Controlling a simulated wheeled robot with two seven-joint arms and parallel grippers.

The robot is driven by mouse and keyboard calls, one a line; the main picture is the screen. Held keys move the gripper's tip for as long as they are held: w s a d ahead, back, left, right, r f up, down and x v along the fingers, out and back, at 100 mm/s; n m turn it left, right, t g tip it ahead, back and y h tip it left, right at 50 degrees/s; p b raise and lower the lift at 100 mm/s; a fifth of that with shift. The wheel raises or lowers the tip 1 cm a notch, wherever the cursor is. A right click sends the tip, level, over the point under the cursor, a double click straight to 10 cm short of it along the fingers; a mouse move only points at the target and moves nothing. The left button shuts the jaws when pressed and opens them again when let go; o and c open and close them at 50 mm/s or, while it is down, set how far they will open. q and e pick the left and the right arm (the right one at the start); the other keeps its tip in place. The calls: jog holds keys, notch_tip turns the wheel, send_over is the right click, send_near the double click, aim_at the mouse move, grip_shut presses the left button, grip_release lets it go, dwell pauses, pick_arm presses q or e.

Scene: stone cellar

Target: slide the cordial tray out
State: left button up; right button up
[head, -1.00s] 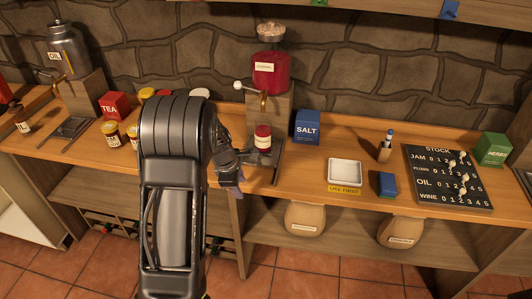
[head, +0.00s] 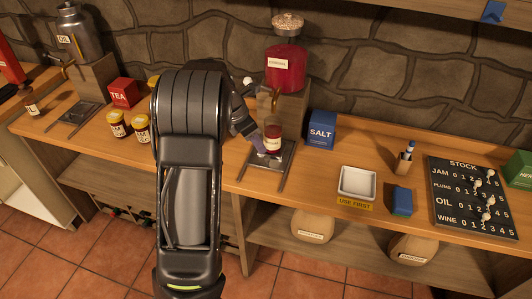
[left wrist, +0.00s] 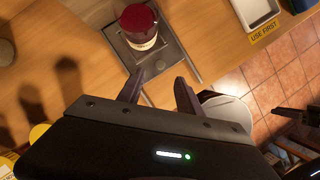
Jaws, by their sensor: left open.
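The cordial tray (head: 284,158) is a dark grey plate between two rails, in front of the red cordial dispenser (head: 284,72). A jar of red cordial (head: 272,138) stands upright on it; the left wrist view also shows the jar (left wrist: 139,26) and the tray (left wrist: 178,56). My left gripper (head: 262,147) is at the tray's front left in the head view. In the left wrist view its fingers (left wrist: 156,76) are apart, with nothing between them, at the tray's near edge. I cannot tell whether they touch it. My right gripper does not show in the head view.
The blue salt box (head: 320,131) stands right of the dispenser. Jam jars (head: 140,127) stand to the left, near my arm. Sacks (head: 312,224) lie on the shelf below.

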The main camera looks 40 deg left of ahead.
aim_at(267, 157)
pick_arm(q)
jog(key=x, duration=0.8)
grip_shut()
dwell(0.5)
dwell(1.0)
